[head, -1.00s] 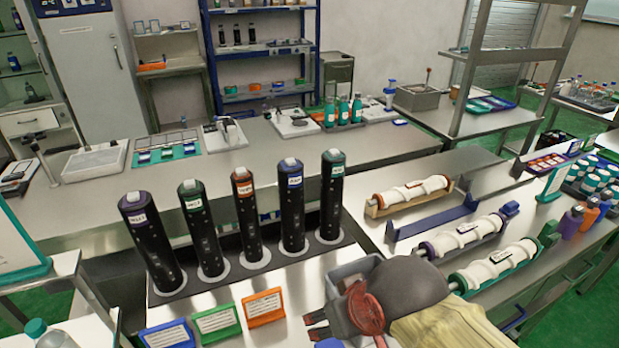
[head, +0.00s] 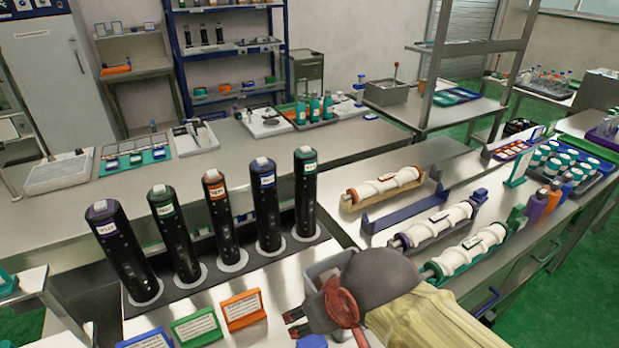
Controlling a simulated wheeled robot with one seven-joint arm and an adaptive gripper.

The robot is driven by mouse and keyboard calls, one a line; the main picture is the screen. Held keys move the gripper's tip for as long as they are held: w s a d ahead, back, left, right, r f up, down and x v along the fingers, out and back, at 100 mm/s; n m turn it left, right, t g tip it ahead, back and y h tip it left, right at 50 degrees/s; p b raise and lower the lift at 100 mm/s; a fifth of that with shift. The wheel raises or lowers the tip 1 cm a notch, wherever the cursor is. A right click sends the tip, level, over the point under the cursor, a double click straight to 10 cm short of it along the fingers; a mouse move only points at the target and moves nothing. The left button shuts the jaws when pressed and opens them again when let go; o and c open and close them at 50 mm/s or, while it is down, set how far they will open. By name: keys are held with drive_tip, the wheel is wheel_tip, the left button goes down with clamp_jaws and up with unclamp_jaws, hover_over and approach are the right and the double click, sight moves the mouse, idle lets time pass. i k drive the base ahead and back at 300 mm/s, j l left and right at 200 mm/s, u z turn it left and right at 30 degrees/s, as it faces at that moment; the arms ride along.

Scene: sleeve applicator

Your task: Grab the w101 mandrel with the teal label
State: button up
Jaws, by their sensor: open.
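Several tall black mandrels stand upright in a row in a dark rack (head: 190,290), each with a coloured band and a small white label. The rightmost mandrel (head: 305,200) has a teal band near its top; its label text is too small to read. To its left stand mandrels with blue (head: 266,205), orange (head: 220,220), green (head: 173,236) and purple (head: 122,255) bands. My gripper (head: 288,324) is at the bottom centre, open and empty, in front of and below the teal-banded mandrel, apart from it. My wrist hides part of the bench.
Blue (head: 146,338), green (head: 196,327) and orange (head: 243,309) label cards stand in front of the rack. A grey bin (head: 325,268) is behind my gripper. White rollers in coloured cradles (head: 440,226) lie on the right bench.

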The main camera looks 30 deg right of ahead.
sight(304, 157)
drive_tip(key=k+l, duration=0.15)
drive_tip(key=k, duration=0.15)
drive_tip(key=k+l, duration=0.1)
drive_tip(key=k, duration=0.2)
drive_tip(key=k+l+u, duration=0.1)
drive_tip(key=l, duration=0.25)
drive_tip(key=k+l, duration=0.1)
drive_tip(key=l, duration=0.25)
drive_tip(key=k+l+u, duration=0.15)
drive_tip(key=l, duration=0.25)
drive_tip(key=i+l, duration=0.35)
drive_tip(key=i+l+u, duration=0.1)
drive_tip(key=i+l, duration=0.25)
drive_tip(key=l, duration=0.2)
